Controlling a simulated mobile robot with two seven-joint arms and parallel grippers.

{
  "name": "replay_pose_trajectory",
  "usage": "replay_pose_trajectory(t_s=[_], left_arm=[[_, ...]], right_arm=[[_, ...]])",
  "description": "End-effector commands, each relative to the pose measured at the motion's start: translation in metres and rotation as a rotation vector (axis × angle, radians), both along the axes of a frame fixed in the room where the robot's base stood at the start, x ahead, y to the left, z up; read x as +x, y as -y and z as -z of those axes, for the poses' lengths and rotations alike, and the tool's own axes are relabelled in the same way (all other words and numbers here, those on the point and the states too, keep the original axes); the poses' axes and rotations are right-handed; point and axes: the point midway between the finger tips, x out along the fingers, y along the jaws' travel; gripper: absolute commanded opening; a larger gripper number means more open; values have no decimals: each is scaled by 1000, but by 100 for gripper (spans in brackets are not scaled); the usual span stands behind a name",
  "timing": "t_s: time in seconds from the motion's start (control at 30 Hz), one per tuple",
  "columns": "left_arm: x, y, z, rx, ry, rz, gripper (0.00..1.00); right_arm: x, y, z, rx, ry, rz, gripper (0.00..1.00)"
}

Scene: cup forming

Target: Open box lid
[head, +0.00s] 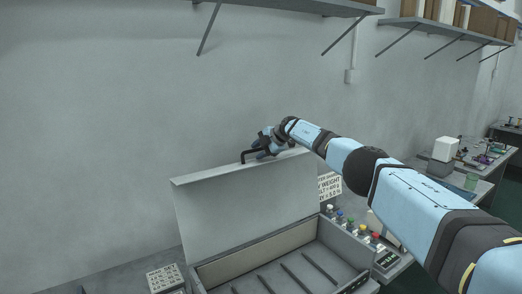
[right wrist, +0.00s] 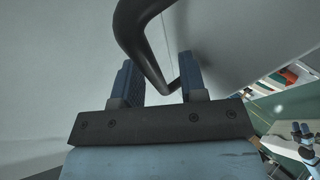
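The grey box (head: 331,236) stands on the bench with its lid (head: 237,202) raised to about upright, so its inside shows. A black handle (head: 249,157) sticks out near the lid's top edge. My right gripper (head: 264,146) is at that handle, at the top of the lid. In the right wrist view, the gripper's two blue fingers (right wrist: 158,82) stand apart, with the black handle (right wrist: 146,52) running between them and a gap showing. My left gripper is out of the head view. A small blue and dark part at the right wrist view's lower right may be my other arm.
A keypad (head: 164,278) lies left of the box. Wall shelves (head: 290,6) hang above. Another bench with a white device (head: 446,149) stands at the right.

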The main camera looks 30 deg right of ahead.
Motion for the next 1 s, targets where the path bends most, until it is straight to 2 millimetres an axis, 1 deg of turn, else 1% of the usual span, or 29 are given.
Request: replay_pose_trajectory(t_s=[0.17,0.37,0.47,0.6,0.7,0.8,1.0], left_arm=[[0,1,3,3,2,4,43],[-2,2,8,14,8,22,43],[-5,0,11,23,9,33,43],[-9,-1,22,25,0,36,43],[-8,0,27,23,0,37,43],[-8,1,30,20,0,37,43],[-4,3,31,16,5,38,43]], right_arm=[[-4,4,-4,-1,0,1,39],[-19,13,-16,-3,3,0,39],[-32,21,-30,-2,4,0,39],[-54,33,-50,-2,4,0,39],[-68,40,-64,-1,3,1,39],[-79,46,-75,-2,2,0,39],[-90,52,-87,-1,-1,-1,39]])
